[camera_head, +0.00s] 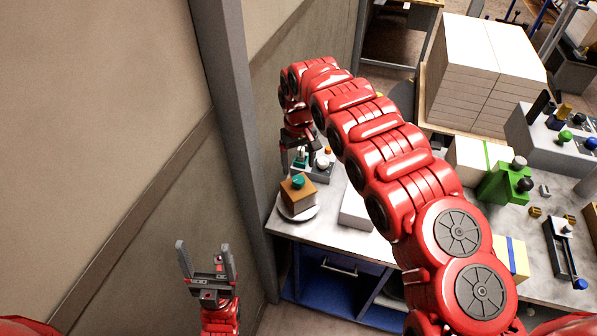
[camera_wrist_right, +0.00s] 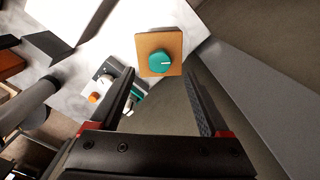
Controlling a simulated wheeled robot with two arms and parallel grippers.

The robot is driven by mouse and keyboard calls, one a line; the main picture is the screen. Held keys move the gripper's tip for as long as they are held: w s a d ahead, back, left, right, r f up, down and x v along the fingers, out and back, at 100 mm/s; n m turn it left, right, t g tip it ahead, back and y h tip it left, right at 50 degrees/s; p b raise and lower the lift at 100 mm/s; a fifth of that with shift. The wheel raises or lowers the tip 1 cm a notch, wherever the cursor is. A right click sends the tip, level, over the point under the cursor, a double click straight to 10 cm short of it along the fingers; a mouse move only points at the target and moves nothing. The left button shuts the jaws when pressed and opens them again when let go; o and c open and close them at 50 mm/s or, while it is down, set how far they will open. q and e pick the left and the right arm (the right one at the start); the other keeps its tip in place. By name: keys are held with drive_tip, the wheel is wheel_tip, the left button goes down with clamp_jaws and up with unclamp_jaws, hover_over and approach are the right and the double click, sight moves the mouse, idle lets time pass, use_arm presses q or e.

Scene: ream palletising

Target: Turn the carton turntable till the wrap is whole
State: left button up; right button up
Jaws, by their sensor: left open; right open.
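The small brown carton (camera_head: 293,201) with a teal knob (camera_head: 298,181) on its top sits on a round white turntable (camera_head: 311,213) at the left end of the workbench. The carton (camera_wrist_right: 149,41) and its knob (camera_wrist_right: 159,64) also show in the right wrist view, ahead of the fingertips. My right gripper (camera_wrist_right: 158,76) is open and empty, with the carton beyond the gap between its fingers. In the head view it is small and dark above the carton. My left gripper (camera_head: 205,247) is open and empty, low beside the wall, away from the bench.
A grey post (camera_head: 240,140) and the wall stand close to the left of the bench. A small grey device (camera_head: 322,170) with knobs is behind the carton. Stacked white reams (camera_head: 470,75) stand at the back right. A green block (camera_head: 505,184) sits on the bench's right part.

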sight(299, 180)
wheel_tip(299, 180, down, 6)
drive_tip(key=shift+r+p, duration=0.1)
drive_tip(key=shift+p, duration=0.55)
clamp_jaws()
idle(1.1)
